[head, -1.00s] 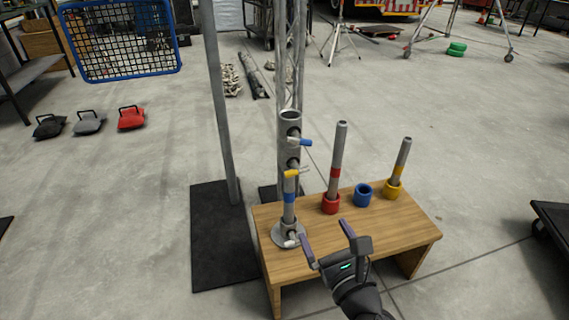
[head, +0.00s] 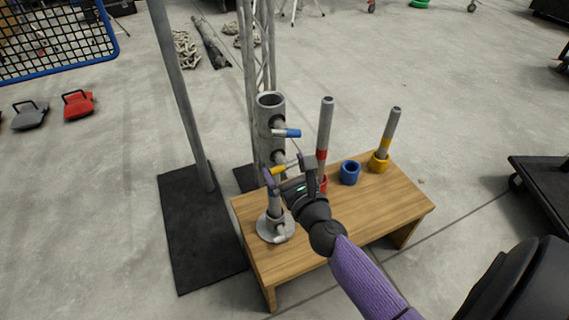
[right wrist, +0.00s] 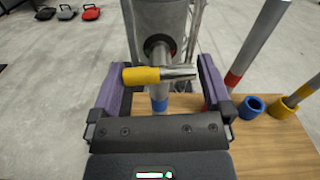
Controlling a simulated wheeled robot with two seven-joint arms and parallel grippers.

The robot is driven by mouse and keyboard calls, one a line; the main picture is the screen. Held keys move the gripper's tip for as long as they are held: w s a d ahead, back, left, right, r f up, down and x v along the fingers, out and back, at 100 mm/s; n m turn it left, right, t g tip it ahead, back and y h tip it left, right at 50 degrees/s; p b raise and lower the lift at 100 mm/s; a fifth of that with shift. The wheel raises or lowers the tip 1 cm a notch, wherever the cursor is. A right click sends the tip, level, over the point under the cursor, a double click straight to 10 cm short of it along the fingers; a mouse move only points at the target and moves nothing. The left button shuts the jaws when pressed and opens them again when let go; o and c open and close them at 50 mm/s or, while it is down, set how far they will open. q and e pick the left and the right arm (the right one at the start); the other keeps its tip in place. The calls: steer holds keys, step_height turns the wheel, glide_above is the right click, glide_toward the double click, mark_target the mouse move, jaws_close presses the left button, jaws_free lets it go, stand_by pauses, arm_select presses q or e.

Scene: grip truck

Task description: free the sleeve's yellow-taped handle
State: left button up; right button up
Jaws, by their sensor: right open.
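The grey sleeve (head: 270,108) is an upright tube with side openings, above the left end of a small wooden bench. Its yellow-taped handle (right wrist: 142,76) sticks out sideways in the right wrist view, yellow at the left end and bare metal at the right. A blue-taped handle (head: 289,133) sticks out higher on the sleeve. A blue-banded rod (right wrist: 160,103) shows below the handle. My left gripper is out of view.
The wooden bench (head: 345,222) carries a flanged base (head: 268,229), a red-banded rod (head: 325,125), an empty blue cup (head: 350,172) and a yellow-banded rod (head: 390,132) in a yellow cup. A grey pole (head: 180,90) stands on a black mat (head: 195,245) at left.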

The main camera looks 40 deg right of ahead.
steer(key=shift+w+d, duration=0.1)
steer(key=shift+w, duration=0.25)
steer(key=c, duration=0.7)
steer(key=shift+c, duration=1.3)
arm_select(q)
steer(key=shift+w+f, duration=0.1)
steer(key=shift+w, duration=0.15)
